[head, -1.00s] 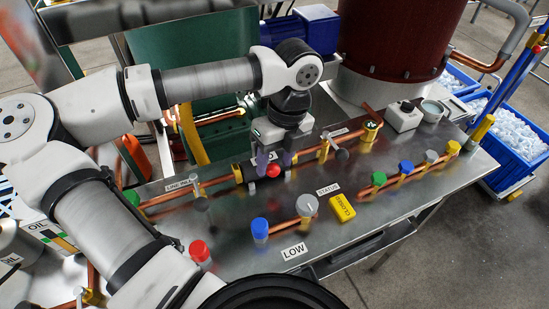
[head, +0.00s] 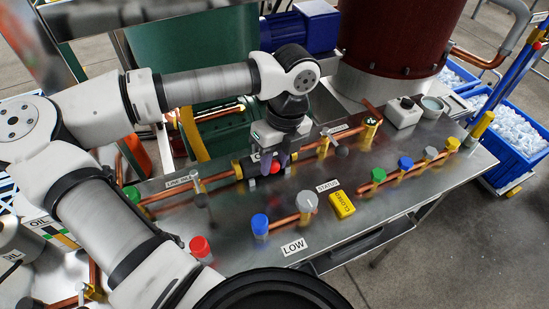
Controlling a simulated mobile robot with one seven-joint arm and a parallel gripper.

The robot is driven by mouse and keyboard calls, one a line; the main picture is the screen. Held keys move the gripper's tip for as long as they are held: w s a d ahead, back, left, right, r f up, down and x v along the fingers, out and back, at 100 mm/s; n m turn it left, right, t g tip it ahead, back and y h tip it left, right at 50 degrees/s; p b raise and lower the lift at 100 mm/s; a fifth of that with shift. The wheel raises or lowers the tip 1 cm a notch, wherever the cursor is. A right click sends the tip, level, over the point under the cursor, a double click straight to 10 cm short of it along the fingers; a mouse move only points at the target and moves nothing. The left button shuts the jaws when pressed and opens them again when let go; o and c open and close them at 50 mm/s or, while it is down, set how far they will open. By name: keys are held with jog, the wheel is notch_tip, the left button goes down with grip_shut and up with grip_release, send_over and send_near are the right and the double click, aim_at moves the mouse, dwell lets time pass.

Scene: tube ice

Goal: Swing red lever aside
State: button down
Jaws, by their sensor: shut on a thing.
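The red lever shows as a small red ball knob (head: 276,169) low between the fingers of my gripper (head: 275,160). The gripper points down over the copper pipe line along the back of the steel bench. Its fingers are shut on the red lever. The lever's stem and the valve body behind it are mostly hidden by the fingers.
The steel bench (head: 290,262) carries a grey-knobbed valve (head: 307,202), a blue cap (head: 260,224), a red cap (head: 200,247) and a yellow CLOSED tag (head: 342,205). A row of coloured valves (head: 405,165) stands at the right. The dark red tank (head: 400,40) rises behind.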

jog(key=shift+a+f, duration=0.1)
jog(key=b, duration=0.1)
jog(key=a+m+b, duration=0.1)
jog(key=b, duration=0.1)
jog(key=shift+s+a+f+m, duration=0.15)
jog(key=shift+s+f+m, duration=0.05)
jog(key=shift+s+m, duration=0.1)
jog(key=a+m+b, duration=0.2)
jog(key=b, duration=0.1)
jog(key=shift+s+t, duration=0.15)
jog(key=shift+t, duration=0.25)
jog(key=a+m+b, duration=0.2)
jog(key=m+b, duration=0.1)
jog(key=shift+a+r+b, duration=0.15)
jog(key=shift+a+b, duration=0.15)
jog(key=shift+a, duration=0.1)
jog(key=shift+w+a+r+m+t+b, duration=0.1)
jog(key=shift+w+a+m+t+b, duration=0.1)
jog(key=shift+a+m+b, duration=0.3)
jog(key=shift+w+a+r+m+t+b, duration=0.1)
jog(key=shift+a+m+t+b, duration=0.15)
jog(key=shift+m, duration=0.35)
jog(key=shift+a, duration=0.1)
jog(key=c, duration=1.1)
grip_release()
